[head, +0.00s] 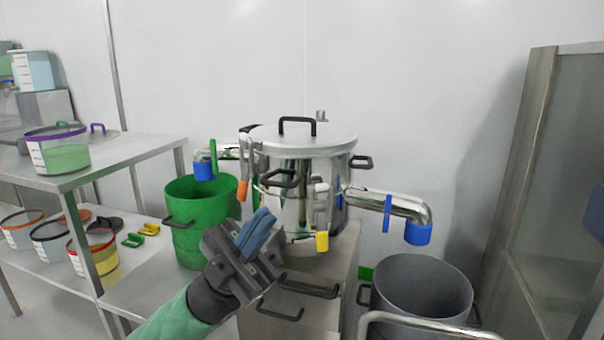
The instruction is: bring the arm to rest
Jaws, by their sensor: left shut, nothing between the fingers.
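My left gripper (258,232) is in the lower middle of the head view, on an arm with a green sleeve that comes in from the lower left. Its blue-grey fingers are closed together with nothing between them. It is in front of the steel vessel (303,200) and overlaps its lower left side in the picture. I cannot tell how far apart they are. The vessel has a lid with a black handle and stands on a steel cabinet (330,310). My right gripper is not in view.
A green bin (200,225) stands left of the vessel and a grey bin (421,290) at the lower right. A steel shelf table (130,150) with a purple-rimmed tub (58,152) is at left. Blue-capped pipes (417,234) stick out from the vessel. A glass-sided cabinet (530,130) is at right.

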